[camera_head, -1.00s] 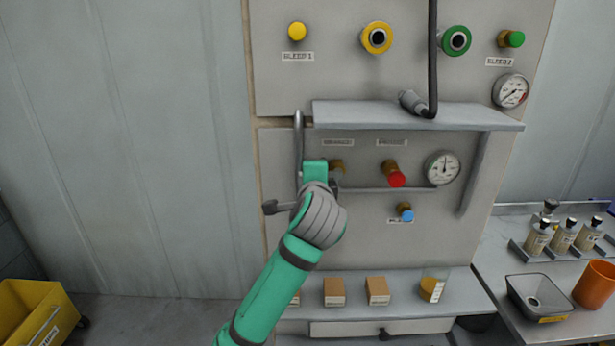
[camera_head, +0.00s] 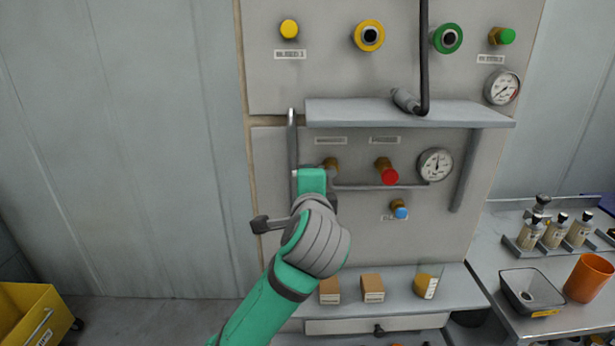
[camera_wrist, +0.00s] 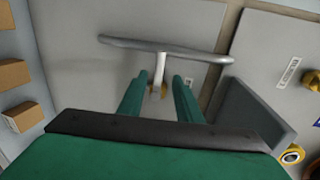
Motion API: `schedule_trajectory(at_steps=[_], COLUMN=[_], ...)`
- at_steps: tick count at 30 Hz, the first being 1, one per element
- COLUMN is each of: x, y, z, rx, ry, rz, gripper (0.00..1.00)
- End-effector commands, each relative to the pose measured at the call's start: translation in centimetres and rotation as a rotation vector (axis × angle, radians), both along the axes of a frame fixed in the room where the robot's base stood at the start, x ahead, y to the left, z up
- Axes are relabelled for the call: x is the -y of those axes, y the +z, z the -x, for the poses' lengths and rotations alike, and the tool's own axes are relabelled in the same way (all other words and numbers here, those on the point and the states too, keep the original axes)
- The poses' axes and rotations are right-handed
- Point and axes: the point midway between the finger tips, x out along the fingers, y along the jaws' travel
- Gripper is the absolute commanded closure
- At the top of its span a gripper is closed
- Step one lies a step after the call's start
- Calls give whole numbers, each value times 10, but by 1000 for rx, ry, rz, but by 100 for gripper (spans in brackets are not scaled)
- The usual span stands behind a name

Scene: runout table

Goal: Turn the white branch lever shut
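The white branch lever (camera_wrist: 160,68) reaches out from a brass valve (camera_wrist: 156,91) and crosses in front of a grey pipe in the wrist view. In the head view only its pale tip (camera_head: 294,173) shows, left of my gripper. My gripper (camera_wrist: 160,80) is open. Its two green fingers stand on either side of the lever, with gaps visible between them and it. In the head view my gripper (camera_head: 312,181) covers most of the lever; the brass valve shows just behind it.
The grey pipe (camera_head: 291,135) stands upright left of my gripper. A shelf (camera_head: 400,110) juts out above. A red-capped valve (camera_head: 388,172) and a gauge (camera_head: 435,165) are to the right. A lower ledge (camera_head: 400,305) holds boxes and a beaker.

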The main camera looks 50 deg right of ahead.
Motion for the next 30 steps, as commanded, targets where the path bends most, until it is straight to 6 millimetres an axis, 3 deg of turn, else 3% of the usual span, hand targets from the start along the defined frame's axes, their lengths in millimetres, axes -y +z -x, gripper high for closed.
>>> schedule_trajectory(at_steps=[9,30], x=[-22,-23], y=[6,4], z=[23,23], rx=[2,-10], ry=[-1,-2], rz=[-1,11], gripper=[68,68])
